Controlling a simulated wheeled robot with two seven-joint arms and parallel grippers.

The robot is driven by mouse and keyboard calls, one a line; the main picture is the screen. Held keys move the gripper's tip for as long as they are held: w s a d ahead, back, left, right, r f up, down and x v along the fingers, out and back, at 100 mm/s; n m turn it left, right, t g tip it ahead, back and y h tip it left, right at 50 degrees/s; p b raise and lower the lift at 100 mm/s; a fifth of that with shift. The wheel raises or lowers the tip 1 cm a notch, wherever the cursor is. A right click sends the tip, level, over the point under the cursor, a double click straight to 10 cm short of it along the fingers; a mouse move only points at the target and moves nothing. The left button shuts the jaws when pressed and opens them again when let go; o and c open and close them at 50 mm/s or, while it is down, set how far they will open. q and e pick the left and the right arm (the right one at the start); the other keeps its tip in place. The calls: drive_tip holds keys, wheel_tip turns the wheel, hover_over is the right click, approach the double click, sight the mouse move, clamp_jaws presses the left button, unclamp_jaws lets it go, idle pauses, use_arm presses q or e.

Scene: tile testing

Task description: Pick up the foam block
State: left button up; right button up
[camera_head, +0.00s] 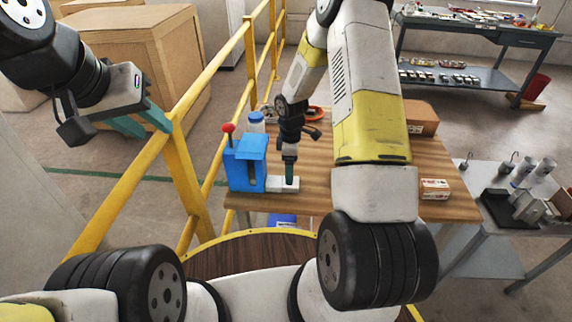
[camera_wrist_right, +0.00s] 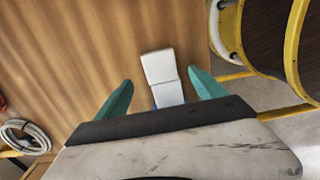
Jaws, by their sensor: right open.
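The foam block appears as a small white block (camera_head: 276,184) on the wooden table, right beside a blue device. In the right wrist view the white block (camera_wrist_right: 157,66) lies between the fingertips, in two shades; I cannot tell whether these are two faces or two pieces. My right gripper (camera_head: 290,172) points down at the block, and its teal fingers (camera_wrist_right: 162,90) are open with a gap on either side of the block. The near end of the block is hidden by the gripper body. My left gripper (camera_head: 140,121) is open and empty, up at the left beyond the yellow railing.
The blue device (camera_head: 248,165) with a red knob stands close left of the block, with a blue-capped jar (camera_head: 256,123) behind it. A brown box (camera_head: 420,118) and small carton (camera_head: 434,188) are on the table's right. A yellow railing (camera_head: 190,190) runs along the left.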

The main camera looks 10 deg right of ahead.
drive_tip(key=f, duration=0.6)
drive_tip(key=shift+s+d, duration=0.1)
drive_tip(key=shift+d, duration=0.25)
drive_tip(key=c, duration=1.4)
